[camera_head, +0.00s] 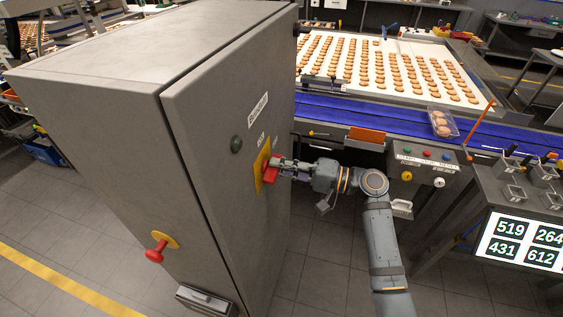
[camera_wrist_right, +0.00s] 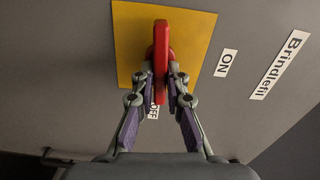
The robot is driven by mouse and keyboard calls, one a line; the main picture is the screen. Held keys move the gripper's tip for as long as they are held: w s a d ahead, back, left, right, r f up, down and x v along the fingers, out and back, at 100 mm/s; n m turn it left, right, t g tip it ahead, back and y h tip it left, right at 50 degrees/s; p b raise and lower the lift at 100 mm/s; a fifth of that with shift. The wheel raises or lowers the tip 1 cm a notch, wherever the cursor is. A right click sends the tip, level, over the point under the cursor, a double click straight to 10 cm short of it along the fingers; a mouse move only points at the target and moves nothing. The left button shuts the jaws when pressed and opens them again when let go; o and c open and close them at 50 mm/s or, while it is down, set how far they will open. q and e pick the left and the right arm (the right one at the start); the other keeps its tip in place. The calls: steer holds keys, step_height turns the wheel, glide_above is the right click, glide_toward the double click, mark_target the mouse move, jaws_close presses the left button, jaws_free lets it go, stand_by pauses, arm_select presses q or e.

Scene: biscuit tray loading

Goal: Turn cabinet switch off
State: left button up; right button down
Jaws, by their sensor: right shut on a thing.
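The grey cabinet (camera_head: 215,150) stands at the left of the head view, with its door facing right. A red switch handle (camera_head: 271,175) sits on a yellow plate (camera_head: 260,168) on the door. In the right wrist view the red handle (camera_wrist_right: 161,50) stands upright on the yellow plate (camera_wrist_right: 130,45). An ON label (camera_wrist_right: 226,63) is to its right and an OFF label (camera_wrist_right: 153,111) lies below, partly hidden by the fingers. My right gripper (camera_head: 277,168) is shut on the red handle, one finger on each side. My left gripper is not in view.
A red knob (camera_head: 154,255) on a yellow disc sticks out of the cabinet's lower front. A conveyor (camera_head: 340,115) and a biscuit tray (camera_head: 400,50) lie behind my right arm. A button panel (camera_head: 423,168) and a number screen (camera_head: 525,242) stand at the right.

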steer(key=shift+m+p, duration=0.3)
steer(key=shift+m, duration=0.3)
steer(key=c, duration=1.4)
jaws_free()
steer(key=shift+o, duration=0.2)
steer(key=v, duration=1.2)
